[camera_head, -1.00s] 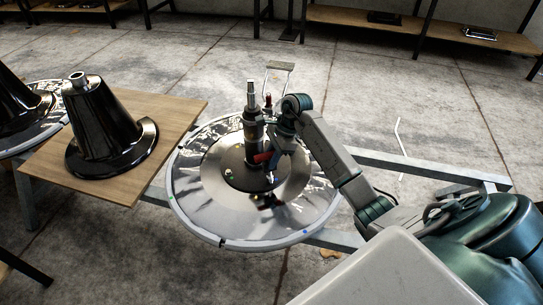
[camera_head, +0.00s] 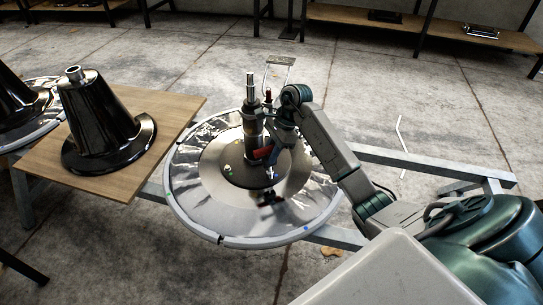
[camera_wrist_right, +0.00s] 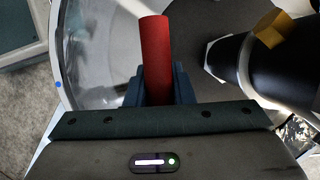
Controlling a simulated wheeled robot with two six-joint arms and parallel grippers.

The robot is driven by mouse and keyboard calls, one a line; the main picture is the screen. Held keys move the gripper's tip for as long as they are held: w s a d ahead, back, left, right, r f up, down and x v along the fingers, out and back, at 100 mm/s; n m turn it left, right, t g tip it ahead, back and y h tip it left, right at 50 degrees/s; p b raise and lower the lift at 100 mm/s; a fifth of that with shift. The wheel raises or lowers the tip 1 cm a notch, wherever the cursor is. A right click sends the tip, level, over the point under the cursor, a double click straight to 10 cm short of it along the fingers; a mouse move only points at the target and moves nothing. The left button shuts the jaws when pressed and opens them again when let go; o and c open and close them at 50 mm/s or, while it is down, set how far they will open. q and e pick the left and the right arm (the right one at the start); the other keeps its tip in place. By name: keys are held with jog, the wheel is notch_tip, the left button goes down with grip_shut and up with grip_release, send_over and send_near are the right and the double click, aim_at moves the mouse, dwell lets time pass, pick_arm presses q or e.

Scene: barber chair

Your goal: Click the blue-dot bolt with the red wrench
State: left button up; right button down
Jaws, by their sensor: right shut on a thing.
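My right gripper (camera_head: 270,168) is over the round chrome chair base (camera_head: 215,219), just right of its central column (camera_head: 251,118). In the right wrist view, the red wrench (camera_wrist_right: 156,50) sticks up from between the dark fingers of the gripper (camera_wrist_right: 158,88). A blue dot (camera_head: 306,228) marks the base's near right rim; it also shows in the wrist view (camera_wrist_right: 58,84). The bolt itself is too small to make out. My left gripper is out of view.
A wooden board (camera_head: 180,130) with a black cone-shaped part (camera_head: 100,125) stands to the left. A metal frame rail (camera_head: 430,168) runs right from the base. Bare concrete floor surrounds the base.

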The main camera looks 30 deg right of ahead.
aim_at(268, 147)
jog(key=shift+r+p, duration=1.2)
jog(key=shift+r, duration=1.35)
